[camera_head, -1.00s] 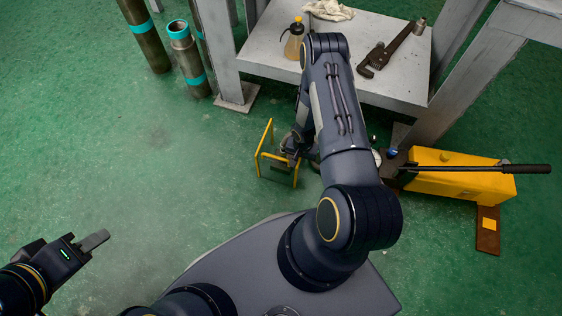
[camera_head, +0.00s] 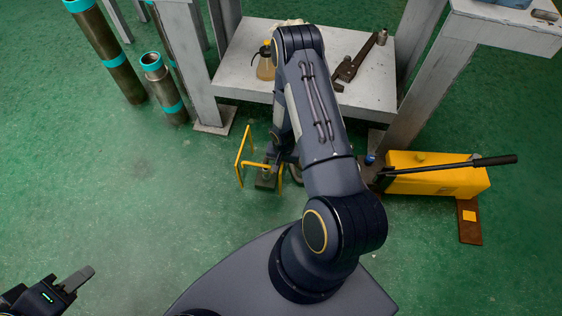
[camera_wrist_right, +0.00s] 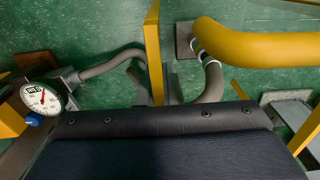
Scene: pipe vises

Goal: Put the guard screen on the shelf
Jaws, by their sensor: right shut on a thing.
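The guard screen, a yellow frame (camera_head: 240,158), is at the end of my right arm, over the green floor in front of the shelf. My right gripper (camera_head: 267,176) is shut on it; the forearm partly hides the grip. In the right wrist view a yellow bar (camera_wrist_right: 153,50) of the frame stands upright near the middle. The grey shelf (camera_head: 232,80) is the low plate between the bench legs, behind my right arm. My left gripper (camera_head: 77,281) is at the lower left, away from everything; its finger opening cannot be made out.
A bottle (camera_head: 265,67), a pipe wrench (camera_head: 357,58) and a partly hidden cloth (camera_head: 283,23) occupy the shelf. A yellow pump (camera_head: 437,181) with a black handle stands right; its gauge (camera_wrist_right: 41,98) shows in the wrist view. Pipes (camera_head: 108,55) stand left. Floor at left is clear.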

